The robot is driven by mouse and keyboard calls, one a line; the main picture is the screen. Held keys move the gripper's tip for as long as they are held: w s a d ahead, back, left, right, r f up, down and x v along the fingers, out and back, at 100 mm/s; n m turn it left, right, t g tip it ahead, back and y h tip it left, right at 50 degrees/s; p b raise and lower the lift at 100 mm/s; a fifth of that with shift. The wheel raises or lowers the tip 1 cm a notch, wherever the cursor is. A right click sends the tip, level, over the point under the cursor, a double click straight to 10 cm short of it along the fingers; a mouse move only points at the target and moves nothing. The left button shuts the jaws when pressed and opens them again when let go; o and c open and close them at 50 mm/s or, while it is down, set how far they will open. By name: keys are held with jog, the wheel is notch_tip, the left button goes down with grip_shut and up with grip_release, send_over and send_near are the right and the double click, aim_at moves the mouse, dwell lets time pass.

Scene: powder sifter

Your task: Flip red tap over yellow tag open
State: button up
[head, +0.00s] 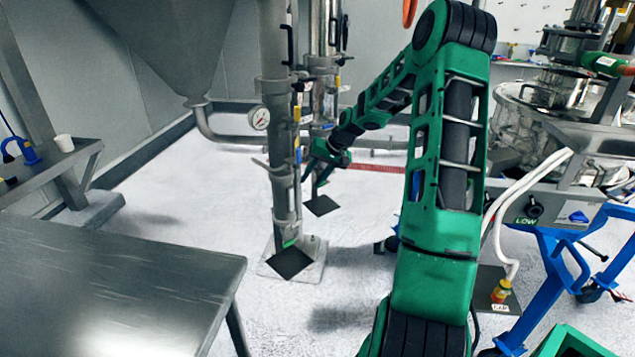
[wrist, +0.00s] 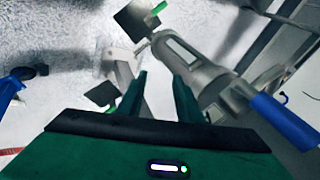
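Small yellow tags show on the two upright steel pipes in the head view, one on the near pipe (head: 297,114) and one on the far pipe (head: 338,82). I cannot clearly make out a red tap beside either. My gripper (head: 314,176) is just right of the near pipe, low down, pointing downward. In the wrist view my gripper (wrist: 160,78) is open, its two fingers apart with nothing seen between them. A steel pipe fitting with a blue handle (wrist: 285,121) is close by on the right.
A steel table (head: 110,280) fills the lower left. A pressure gauge (head: 259,118) sits left of the near pipe. A blue frame (head: 560,265) and white hoses (head: 515,205) stand at the right. A red-and-yellow fitting (head: 501,291) is on the floor side there.

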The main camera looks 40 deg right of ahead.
jog(key=shift+g+h, duration=0.4)
jog(key=shift+s+a+r, duration=0.15)
jog(key=shift+s+r, duration=0.05)
jog(key=shift+s, duration=0.45)
jog(key=shift+s+a+r, duration=0.1)
jog(key=shift+s+r, duration=0.15)
jog(key=shift+s, duration=0.35)
jog(key=shift+s+a+r, duration=0.15)
jog(key=shift+s+r, duration=0.05)
jog(key=shift+s, duration=0.45)
jog(key=shift+c, duration=0.3)
